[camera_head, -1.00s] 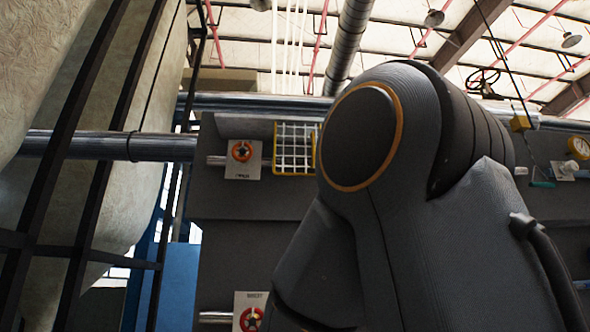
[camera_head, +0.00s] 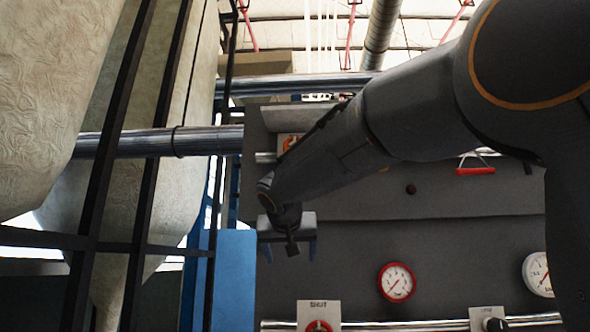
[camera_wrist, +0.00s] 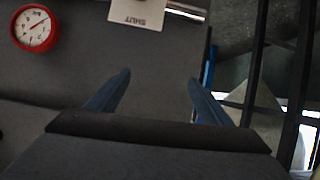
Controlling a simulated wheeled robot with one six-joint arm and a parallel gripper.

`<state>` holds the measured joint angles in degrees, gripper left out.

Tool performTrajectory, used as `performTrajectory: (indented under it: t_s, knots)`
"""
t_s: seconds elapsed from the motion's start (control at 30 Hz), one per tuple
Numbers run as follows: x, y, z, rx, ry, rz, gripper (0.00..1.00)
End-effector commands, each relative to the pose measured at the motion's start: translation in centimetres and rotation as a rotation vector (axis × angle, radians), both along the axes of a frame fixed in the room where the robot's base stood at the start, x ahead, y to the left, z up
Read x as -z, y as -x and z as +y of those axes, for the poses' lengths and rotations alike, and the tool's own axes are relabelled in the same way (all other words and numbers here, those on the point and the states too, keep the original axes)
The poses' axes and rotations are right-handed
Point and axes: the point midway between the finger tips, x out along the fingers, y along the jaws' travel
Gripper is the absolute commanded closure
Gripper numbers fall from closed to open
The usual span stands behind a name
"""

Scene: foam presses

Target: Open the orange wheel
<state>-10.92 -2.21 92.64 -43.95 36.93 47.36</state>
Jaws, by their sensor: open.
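The orange wheel (camera_head: 287,141) is on a pale plate on the dark machine face in the head view. My arm crosses in front of it and hides most of it. It is not seen in the wrist view. My gripper (camera_head: 289,252) is open and empty, in front of the panel below the orange wheel. In the wrist view its two blue fingers (camera_wrist: 159,79) stand wide apart with nothing between them. A red wheel (camera_head: 319,327) sits on a plate marked SHUT at the bottom edge of the head view.
A red-rimmed gauge (camera_head: 397,282) and a white gauge (camera_head: 538,274) are on the panel at right. A red handle (camera_head: 475,171) is above them. Black frame bars (camera_head: 113,130) and large pale bags (camera_head: 45,100) fill the left. A metal pipe (camera_head: 160,143) runs across.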

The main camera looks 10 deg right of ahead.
Motion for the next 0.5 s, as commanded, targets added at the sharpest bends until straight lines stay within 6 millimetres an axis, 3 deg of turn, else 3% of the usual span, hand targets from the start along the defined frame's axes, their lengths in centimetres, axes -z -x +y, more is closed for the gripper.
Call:
performTrajectory:
  t_s: [0.03, 0.1, 0.2, 0.33, 0.4, 0.5]
  knots:
    - [-6.4, 0.2, 0.5, 0.01, -0.012, -0.095, 0.26]
    - [-13.1, 0.7, 0.7, 0.03, -0.029, -0.208, 0.26]
    - [-20.8, 2.0, 0.9, 0.052, -0.058, -0.34, 0.26]
    - [-27.1, 3.6, 0.8, 0.07, -0.087, -0.453, 0.26]
    - [-28.9, 4.1, 0.8, 0.075, -0.096, -0.485, 0.26]
    - [-30.0, 4.1, 0.6, 0.08, -0.1, -0.505, 0.26]
